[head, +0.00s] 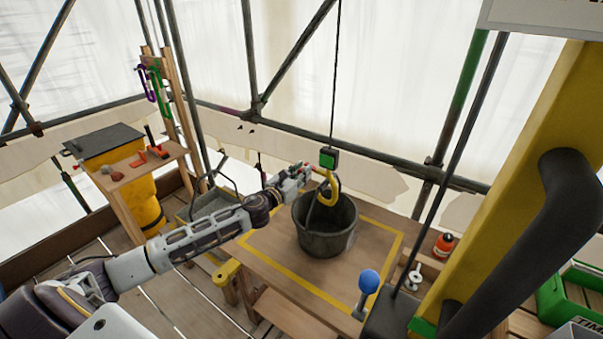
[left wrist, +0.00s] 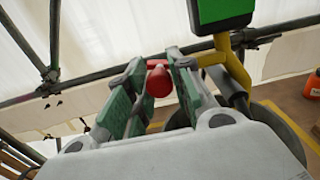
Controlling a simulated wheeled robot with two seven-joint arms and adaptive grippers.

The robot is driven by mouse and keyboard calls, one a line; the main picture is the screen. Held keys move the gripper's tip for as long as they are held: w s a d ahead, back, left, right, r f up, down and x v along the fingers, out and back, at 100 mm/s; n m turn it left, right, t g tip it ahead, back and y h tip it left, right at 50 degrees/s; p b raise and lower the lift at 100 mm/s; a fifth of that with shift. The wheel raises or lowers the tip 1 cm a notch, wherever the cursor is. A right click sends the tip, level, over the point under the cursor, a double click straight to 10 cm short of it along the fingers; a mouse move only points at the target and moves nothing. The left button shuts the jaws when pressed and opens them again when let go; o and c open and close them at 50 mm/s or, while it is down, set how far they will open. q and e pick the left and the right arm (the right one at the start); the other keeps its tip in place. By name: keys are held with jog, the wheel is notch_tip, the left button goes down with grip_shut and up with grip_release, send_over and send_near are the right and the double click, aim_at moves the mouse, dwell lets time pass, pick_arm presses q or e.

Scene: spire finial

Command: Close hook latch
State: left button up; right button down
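A yellow hook (head: 333,188) hangs on a cable below a green and black block (head: 328,158), over the dark bucket (head: 325,238). In the left wrist view the block (left wrist: 222,12) and part of the yellow hook (left wrist: 228,62) are at upper right. A red knob (left wrist: 159,82) shows between the green-padded fingers of my left gripper (left wrist: 155,62); it seems to be part of the latch. My left gripper (head: 303,172) is beside the hook, fingers apart around the knob, with no clear contact. The latch's position and the bucket handle's seat in the hook are unclear. My right gripper is out of view.
The bucket stands on a wooden table (head: 272,262) inside a yellow outline. A blue ball-topped lever (head: 368,282) and an orange bottle (head: 444,244) are at right, near a thick yellow post (head: 515,165). A shelf (head: 130,172) and yellow barrel (head: 140,203) stand at left.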

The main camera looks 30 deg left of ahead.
pick_arm(q)
grip_shut()
jog(key=shift+f+n, duration=0.2)
jog(key=shift+n, duration=0.2)
jog(key=n, duration=0.1)
jog(key=f+n+b, duration=0.1)
jog(key=n, duration=0.1)
jog(key=shift+f, duration=0.1)
jog(key=d+f+n, duration=0.1)
jog(key=n, duration=0.4)
jog(key=d+f+n, duration=0.1)
jog(key=n, duration=0.4)
jog(key=d+f+n, duration=0.1)
jog(key=n, duration=0.4)
jog(key=shift+s+d+f+n+p, duration=0.1)
jog(key=shift+s+d+n+p, duration=0.15)
jog(key=shift+n+p, duration=0.1)
jog(key=o, duration=0.6)
grip_release()
